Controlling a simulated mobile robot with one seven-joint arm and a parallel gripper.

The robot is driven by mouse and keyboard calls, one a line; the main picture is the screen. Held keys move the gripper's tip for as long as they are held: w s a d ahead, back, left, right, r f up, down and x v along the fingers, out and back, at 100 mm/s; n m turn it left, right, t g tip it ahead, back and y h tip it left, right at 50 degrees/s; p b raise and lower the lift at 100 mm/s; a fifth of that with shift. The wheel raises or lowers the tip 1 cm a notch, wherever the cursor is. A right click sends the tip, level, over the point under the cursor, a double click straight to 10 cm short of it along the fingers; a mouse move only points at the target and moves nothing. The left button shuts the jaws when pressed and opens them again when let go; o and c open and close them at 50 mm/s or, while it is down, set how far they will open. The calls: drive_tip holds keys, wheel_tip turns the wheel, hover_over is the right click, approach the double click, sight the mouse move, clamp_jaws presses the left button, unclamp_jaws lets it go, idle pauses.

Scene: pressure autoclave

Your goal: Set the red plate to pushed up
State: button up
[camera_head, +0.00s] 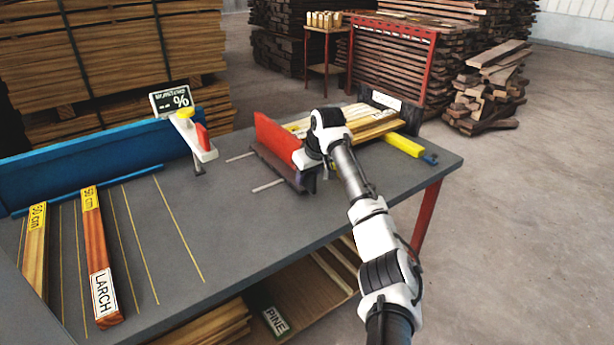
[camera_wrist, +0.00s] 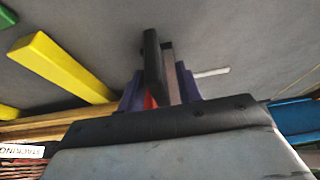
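The red plate (camera_head: 275,138) stands upright, leaning slightly, along a dark block (camera_head: 272,166) on the grey workbench in the head view. My gripper (camera_head: 303,180) is at the right-hand end of the plate and block, and my wrist hides part of that end. In the wrist view my gripper (camera_wrist: 161,92) has its two purple fingers apart, one on each side of a dark upright slab (camera_wrist: 153,65). A small red sliver (camera_wrist: 149,101) shows between the fingers. I cannot tell whether the fingers press on the slab or the plate.
Wooden planks (camera_head: 374,122) and a yellow bar (camera_head: 404,145) lie behind my wrist. A blue fence (camera_head: 80,165), a white device with a red lever (camera_head: 194,137) and labelled boards (camera_head: 97,255) are at left. The bench middle (camera_head: 215,215) is clear.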

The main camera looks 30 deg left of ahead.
drive_tip(key=b+v, duration=0.1)
drive_tip(key=v, duration=1.2)
drive_tip(key=shift+d+r+b, duration=0.15)
drive_tip(key=shift+d+b, duration=0.05)
drive_tip(key=shift+b, duration=0.1)
drive_tip(key=shift+s, duration=0.1)
